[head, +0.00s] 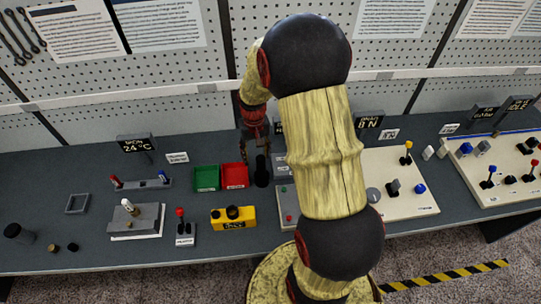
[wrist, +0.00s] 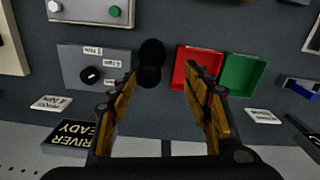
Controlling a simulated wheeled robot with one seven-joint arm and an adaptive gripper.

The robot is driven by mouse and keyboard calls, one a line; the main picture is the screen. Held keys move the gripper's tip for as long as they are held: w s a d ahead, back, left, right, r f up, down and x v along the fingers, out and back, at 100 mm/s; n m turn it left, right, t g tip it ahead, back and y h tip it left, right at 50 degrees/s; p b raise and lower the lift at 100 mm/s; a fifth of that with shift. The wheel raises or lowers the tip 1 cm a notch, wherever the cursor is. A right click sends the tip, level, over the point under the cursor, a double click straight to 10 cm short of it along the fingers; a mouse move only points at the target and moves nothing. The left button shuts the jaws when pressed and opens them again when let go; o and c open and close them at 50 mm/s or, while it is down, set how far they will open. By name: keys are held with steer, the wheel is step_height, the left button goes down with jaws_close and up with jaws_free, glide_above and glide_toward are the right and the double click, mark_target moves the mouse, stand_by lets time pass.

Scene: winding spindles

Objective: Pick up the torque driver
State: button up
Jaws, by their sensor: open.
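A black, rounded upright object, which looks like the torque driver (head: 262,172), stands on the bench just right of the red tray in the head view. In the wrist view the torque driver (wrist: 151,62) shows as two dark round shapes ahead of my fingertips, closer to the left finger. My gripper (wrist: 160,74) is open, with nothing between its fingers that I can see held. In the head view my gripper (head: 254,150) hangs over the back of the bench beside the driver. My arm hides part of the bench to the right.
A red tray (wrist: 192,62) and a green tray (wrist: 241,72) sit beside the driver. A grey panel with a knob (wrist: 92,68) lies on its other side. A "DRIVER READY" display (wrist: 72,135) stands nearby. A yellow box (head: 233,218) sits toward the front edge.

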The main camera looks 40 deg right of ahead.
mark_target(261, 166)
steer(key=shift+d+f, duration=0.5)
steer(key=shift+d, duration=0.25)
steer(key=shift+d+f, duration=0.1)
steer(key=shift+f, duration=0.2)
step_height(261, 166, down, 7)
steer(key=shift+s+f, duration=0.1)
steer(key=shift+s, duration=0.05)
jaws_close()
